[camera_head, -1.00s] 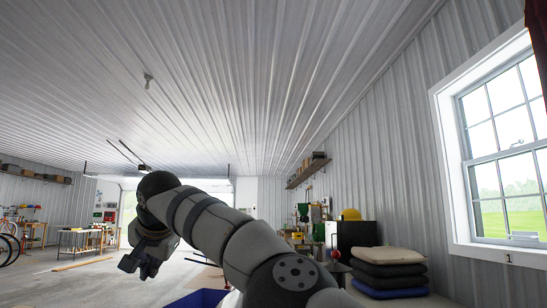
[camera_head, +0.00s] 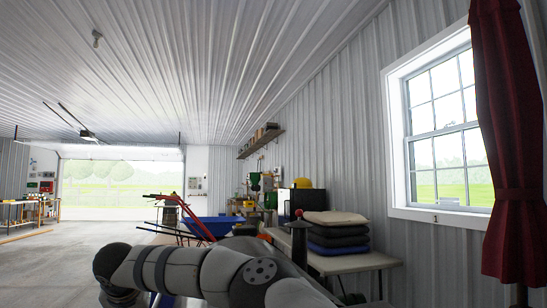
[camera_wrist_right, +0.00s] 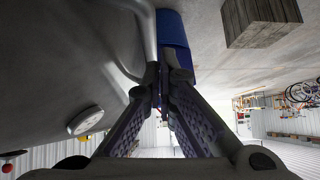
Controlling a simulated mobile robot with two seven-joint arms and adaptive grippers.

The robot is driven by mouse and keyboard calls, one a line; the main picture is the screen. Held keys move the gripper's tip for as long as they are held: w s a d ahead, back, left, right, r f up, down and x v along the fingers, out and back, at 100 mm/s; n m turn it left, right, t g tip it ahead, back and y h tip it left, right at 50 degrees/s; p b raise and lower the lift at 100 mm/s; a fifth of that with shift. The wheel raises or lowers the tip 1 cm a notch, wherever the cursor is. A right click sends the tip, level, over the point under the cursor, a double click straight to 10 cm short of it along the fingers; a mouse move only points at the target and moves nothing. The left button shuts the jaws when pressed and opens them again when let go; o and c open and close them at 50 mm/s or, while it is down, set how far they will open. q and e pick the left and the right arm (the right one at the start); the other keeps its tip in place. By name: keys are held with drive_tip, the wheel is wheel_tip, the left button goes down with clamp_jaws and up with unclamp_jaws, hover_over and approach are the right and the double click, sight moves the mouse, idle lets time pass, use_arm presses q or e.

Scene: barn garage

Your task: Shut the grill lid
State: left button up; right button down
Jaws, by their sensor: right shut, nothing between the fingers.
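In the right wrist view a large dark grey curved surface fills the left side, with a round white-faced dial (camera_wrist_right: 85,121) on it; it looks like the grill lid (camera_wrist_right: 50,60). A pale bent metal bar (camera_wrist_right: 147,40), apparently its handle, runs down close to my right fingertips. My right gripper (camera_wrist_right: 160,88) is shut and empty beside that bar; I cannot tell whether they touch. In the head view my right arm crosses the bottom, its gripper mostly cut off at lower left. A dark grey surface behind the arm may be the grill (camera_head: 250,245). Whether the lid is open is unclear.
A blue wheelbarrow (camera_head: 212,227) with red handles stands beyond my arm. A table (camera_head: 350,262) with stacked cushions (camera_head: 338,231) lies along the right wall. A wooden block (camera_wrist_right: 262,22) and a blue object (camera_wrist_right: 173,40) show in the wrist view. Open floor (camera_head: 50,265) lies at left.

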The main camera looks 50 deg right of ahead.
drive_tip(key=shift+s+d+f, duration=0.1)
drive_tip(key=shift+d+f, duration=0.15)
drive_tip(key=shift+f, duration=0.25)
drive_tip(key=shift+d+f, duration=0.2)
drive_tip(key=shift+f, duration=0.25)
use_arm(q)
drive_tip(key=shift+d+r, duration=0.1)
drive_tip(key=shift+d, duration=0.05)
use_arm(e)
drive_tip(key=shift+s+f, duration=0.1)
drive_tip(key=shift+f, duration=0.45)
drive_tip(key=shift+a+f, duration=0.1)
